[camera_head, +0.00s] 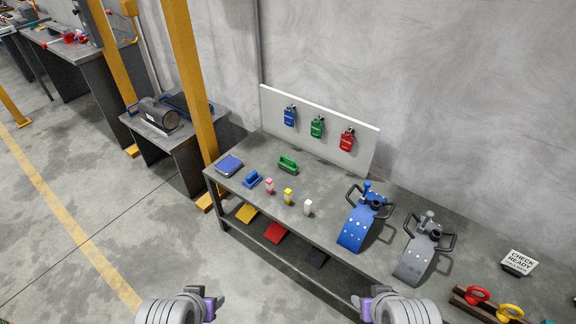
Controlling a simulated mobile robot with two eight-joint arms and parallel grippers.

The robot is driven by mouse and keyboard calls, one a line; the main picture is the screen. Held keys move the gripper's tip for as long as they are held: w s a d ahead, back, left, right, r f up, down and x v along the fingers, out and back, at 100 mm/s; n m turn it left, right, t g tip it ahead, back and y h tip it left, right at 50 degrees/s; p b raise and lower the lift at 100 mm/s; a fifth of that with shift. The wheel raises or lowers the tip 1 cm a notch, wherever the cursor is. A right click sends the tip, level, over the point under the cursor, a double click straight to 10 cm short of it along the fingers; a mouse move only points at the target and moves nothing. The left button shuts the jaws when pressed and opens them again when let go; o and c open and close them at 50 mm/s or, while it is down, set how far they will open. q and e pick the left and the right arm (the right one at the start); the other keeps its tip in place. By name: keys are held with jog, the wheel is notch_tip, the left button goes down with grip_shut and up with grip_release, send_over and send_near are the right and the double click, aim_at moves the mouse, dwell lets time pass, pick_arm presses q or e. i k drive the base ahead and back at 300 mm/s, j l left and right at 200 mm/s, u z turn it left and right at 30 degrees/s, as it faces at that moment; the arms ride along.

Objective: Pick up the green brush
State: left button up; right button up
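A green brush (288,165) lies on the grey workbench (327,188), near the white back panel. A similar blue brush (252,179) lies to its left and nearer the bench's front edge. My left gripper (208,301) is at the bottom of the view, in front of the bench and well apart from the green brush. My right gripper (368,301) is at the bottom, right of centre, also apart from it. Both grippers are only partly visible, and their finger openings are unclear. I see nothing held in either.
A blue pad (229,165) and small pink (269,186), yellow (288,196) and white (308,208) pieces stand near the brushes. Blue (357,225) and grey (420,255) handled fixtures occupy the bench's right. A yellow post (193,90) rises at its left end. Coloured pads lie on the lower shelf.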

aim_at(289, 164)
jog(key=i+j, duration=0.25)
jog(key=i, duration=0.15)
jog(key=i+j, duration=0.25)
jog(key=i, duration=0.15)
jog(key=i+j+z, duration=0.1)
jog(key=z, duration=0.3)
jog(key=i+j+z, duration=0.2)
jog(key=z, duration=0.15)
jog(key=i+j+z, duration=0.1)
jog(key=z, duration=0.3)
jog(key=j+z, duration=0.1)
jog(key=z, duration=0.55)
